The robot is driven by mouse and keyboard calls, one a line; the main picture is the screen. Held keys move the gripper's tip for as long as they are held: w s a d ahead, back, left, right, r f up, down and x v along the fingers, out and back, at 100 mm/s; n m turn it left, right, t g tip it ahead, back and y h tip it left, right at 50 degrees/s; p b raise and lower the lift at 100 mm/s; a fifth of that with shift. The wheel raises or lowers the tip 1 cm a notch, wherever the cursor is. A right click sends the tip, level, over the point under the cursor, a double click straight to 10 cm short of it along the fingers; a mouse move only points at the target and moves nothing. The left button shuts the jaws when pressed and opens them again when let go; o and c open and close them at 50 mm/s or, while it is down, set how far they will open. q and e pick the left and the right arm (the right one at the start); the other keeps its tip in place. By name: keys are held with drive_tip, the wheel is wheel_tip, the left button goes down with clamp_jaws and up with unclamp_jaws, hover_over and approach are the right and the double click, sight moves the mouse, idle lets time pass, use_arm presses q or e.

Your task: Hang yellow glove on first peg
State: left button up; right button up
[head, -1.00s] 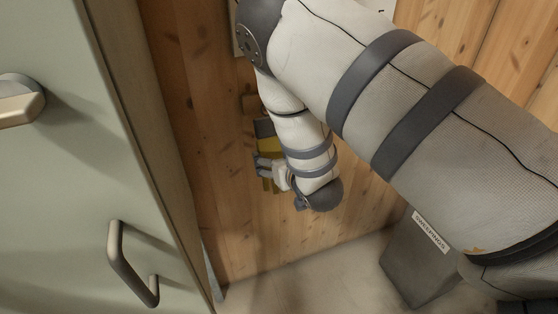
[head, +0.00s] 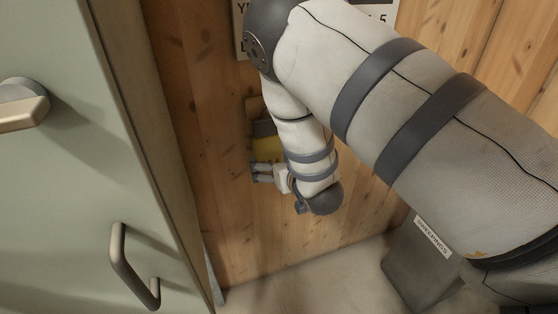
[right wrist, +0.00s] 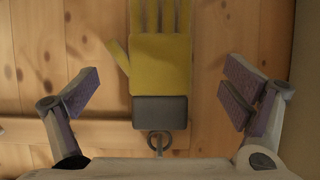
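The yellow glove (right wrist: 160,66) has a grey cuff (right wrist: 160,112) and a metal ring (right wrist: 158,142). In the right wrist view it lies against the wood wall, ring toward the bottom edge. In the head view the glove (head: 268,147) hangs cuff up, partly hidden behind my right forearm. My right gripper (head: 255,171) is open in front of the wall. In the right wrist view its fingers stand apart on both sides of the glove, not touching it. I cannot tell whether the ring is around a peg. My left gripper is not in view.
A wooden rail (right wrist: 40,130) runs along the wall. A pale green cabinet door (head: 60,180) with handles (head: 135,265) stands close on the left. A grey labelled bin (head: 420,265) is on the floor at right. A sign (head: 375,10) is on the wall above.

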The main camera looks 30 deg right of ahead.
drive_tip(key=v, duration=0.8)
drive_tip(key=s+a+f+n+g+y, duration=0.1)
drive_tip(key=s+a+f+g, duration=0.2)
drive_tip(key=s+f+g, duration=0.8)
drive_tip(key=s+a+f+g, duration=0.1)
drive_tip(key=s+f, duration=0.2)
drive_tip(key=s, duration=0.5)
drive_tip(key=s+a+f+n+g+y, duration=0.1)
drive_tip(key=s+a+f+g, duration=0.1)
drive_tip(key=s, duration=0.7)
drive_tip(key=s+a+f+g+y, duration=0.1)
drive_tip(key=s+f, duration=0.2)
drive_tip(key=s, duration=0.6)
drive_tip(key=shift+a+f+p, duration=0.35)
drive_tip(key=shift+f+p, duration=0.05)
drive_tip(key=shift+p, duration=0.05)
drive_tip(key=shift+s, duration=0.1)
